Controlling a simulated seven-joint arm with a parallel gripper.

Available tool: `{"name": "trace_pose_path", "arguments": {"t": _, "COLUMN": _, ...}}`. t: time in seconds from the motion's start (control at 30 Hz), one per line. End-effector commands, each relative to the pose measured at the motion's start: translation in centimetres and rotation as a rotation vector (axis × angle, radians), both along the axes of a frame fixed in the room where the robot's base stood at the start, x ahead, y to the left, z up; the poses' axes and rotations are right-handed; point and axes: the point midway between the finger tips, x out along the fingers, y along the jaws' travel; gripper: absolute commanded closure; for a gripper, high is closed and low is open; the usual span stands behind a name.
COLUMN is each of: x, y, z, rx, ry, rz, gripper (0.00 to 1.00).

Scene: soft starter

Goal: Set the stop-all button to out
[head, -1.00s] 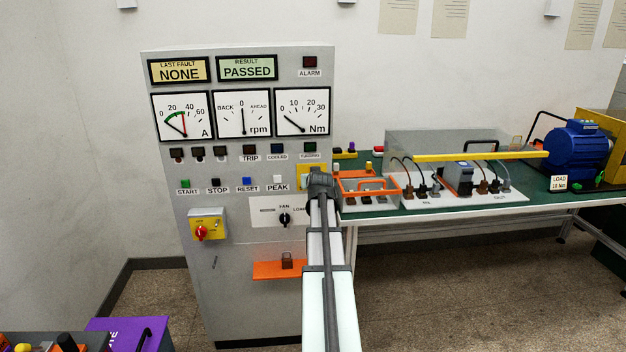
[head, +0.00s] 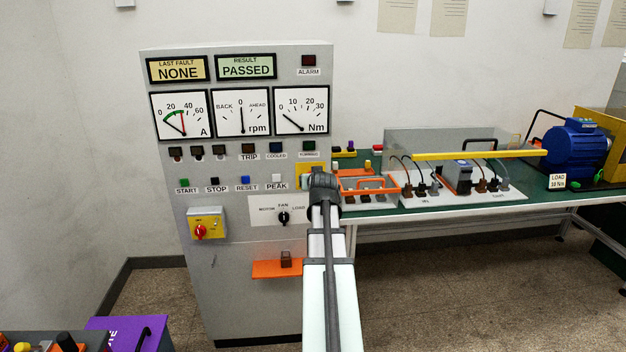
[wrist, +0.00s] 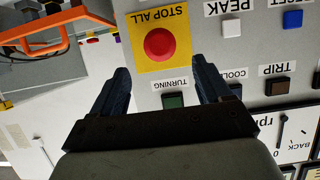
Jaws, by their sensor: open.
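The stop-all button (wrist: 160,44) is a red round knob on a yellow plate (wrist: 141,63) marked STOP ALL, upside down in the wrist view. In the head view only part of the yellow plate (head: 304,170) shows, and my arm hides the red knob. The red knob appears beyond and between the fingertips, with no visible contact. I cannot tell whether the knob is pushed in or out.
Near the button are the green TURNING lamp (wrist: 173,101), the white PEAK button (wrist: 231,28) and the blue RESET button (wrist: 292,18). An orange-handled frame (wrist: 60,28) stands beside the panel. A red rotary switch (head: 200,231) and orange shelf (head: 277,269) sit lower on the cabinet.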

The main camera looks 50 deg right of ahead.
Motion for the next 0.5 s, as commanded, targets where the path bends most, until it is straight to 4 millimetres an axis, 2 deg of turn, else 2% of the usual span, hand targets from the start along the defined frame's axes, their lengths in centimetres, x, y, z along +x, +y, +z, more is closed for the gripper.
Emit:
{"name": "trace_pose_path", "arguments": {"t": 0.03, "x": -1.0, "y": 1.0, "z": 0.4, "rx": -0.002, "ry": -0.002, "rz": 0.000, "gripper": 0.23}}
{"name": "trace_pose_path", "arguments": {"t": 0.2, "x": -2.7, "y": 2.8, "z": 1.5, "rx": -0.001, "ry": -0.001, "rz": 0.000, "gripper": 0.23}}
{"name": "trace_pose_path", "arguments": {"t": 0.5, "x": -4.2, "y": 4.2, "z": 2.5, "rx": -0.001, "ry": -0.001, "rz": 0.000, "gripper": 0.23}}
